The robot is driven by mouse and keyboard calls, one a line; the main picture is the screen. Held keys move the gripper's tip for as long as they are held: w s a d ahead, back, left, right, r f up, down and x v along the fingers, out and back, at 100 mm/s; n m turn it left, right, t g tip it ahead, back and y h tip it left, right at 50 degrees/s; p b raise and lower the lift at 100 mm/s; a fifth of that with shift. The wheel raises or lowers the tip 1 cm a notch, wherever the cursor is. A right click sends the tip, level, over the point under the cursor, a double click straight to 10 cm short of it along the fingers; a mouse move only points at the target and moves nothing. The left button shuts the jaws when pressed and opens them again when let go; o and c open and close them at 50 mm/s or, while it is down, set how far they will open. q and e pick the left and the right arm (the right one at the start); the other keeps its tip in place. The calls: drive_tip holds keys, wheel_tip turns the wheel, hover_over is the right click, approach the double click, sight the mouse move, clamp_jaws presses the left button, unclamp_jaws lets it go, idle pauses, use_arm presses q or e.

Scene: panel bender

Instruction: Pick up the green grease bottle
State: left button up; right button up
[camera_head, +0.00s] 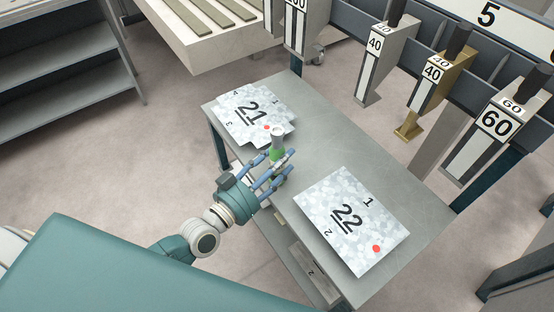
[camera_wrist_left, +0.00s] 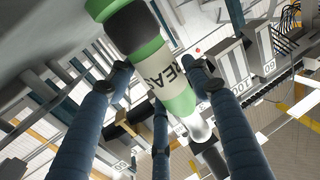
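The green grease bottle (camera_head: 277,148), with a white top, stands upright on the grey table (camera_head: 305,160), near the left edge beside the plate marked 21. My left gripper (camera_head: 277,170) has its blue fingers stretched out at the bottle's lower part and partly hides it. In the left wrist view the bottle (camera_wrist_left: 158,65) lies slanted across the picture, with its label and white nozzle showing. The fingers of my left gripper (camera_wrist_left: 157,70) are spread on both sides of it; I see no clear grip. My right gripper is not in view.
The speckled plate marked 21 (camera_head: 250,110) lies just beyond the bottle, and the plate marked 22 (camera_head: 350,220) lies nearer on the right. A rack of numbered tools (camera_head: 430,80) runs along the table's right side. The middle of the table is clear.

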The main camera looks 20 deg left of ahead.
use_arm(q)
drive_tip(key=c, duration=0.7)
drive_tip(key=shift+c, duration=0.2)
drive_tip(key=shift+r, duration=0.1)
